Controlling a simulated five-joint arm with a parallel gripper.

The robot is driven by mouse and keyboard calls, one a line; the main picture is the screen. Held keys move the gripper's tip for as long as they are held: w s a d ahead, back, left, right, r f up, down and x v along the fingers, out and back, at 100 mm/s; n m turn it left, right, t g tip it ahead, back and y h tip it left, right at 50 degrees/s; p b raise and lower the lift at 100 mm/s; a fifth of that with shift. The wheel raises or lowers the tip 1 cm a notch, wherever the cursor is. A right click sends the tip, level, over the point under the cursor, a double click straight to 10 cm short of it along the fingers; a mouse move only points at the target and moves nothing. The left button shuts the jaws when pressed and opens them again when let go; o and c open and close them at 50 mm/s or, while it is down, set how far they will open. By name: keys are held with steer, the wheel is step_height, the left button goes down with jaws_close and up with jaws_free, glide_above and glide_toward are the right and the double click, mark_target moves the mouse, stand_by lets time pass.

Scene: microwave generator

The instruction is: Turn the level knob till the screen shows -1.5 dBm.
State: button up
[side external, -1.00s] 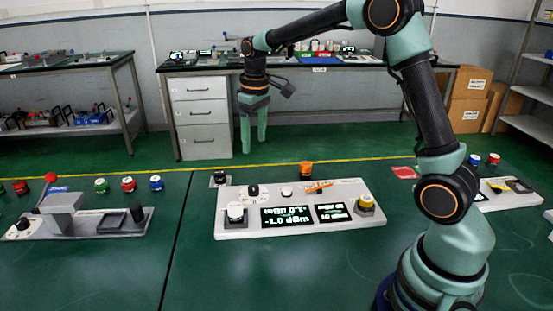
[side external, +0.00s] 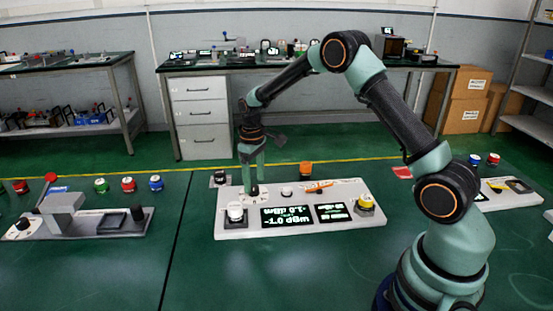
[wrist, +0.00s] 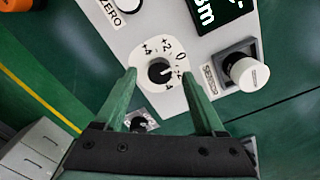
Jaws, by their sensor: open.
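The black level knob (side external: 254,190) sits on a white dial plate at the upper left of the white generator panel (side external: 300,228). In the wrist view the knob (wrist: 160,72) is in the middle of a round scale with marks such as +2 and 0. My gripper (side external: 253,186) is open and low over the knob. In the wrist view its fingertips (wrist: 161,74) lie on either side of the knob, with gaps.
A white knob (side external: 236,213) stands close to the level knob.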

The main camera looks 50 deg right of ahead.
steer(key=shift+f, duration=1.05)
jaws_close()
steer(key=shift+m, duration=1.2)
jaws_free()
steer(key=shift+r, duration=0.1)
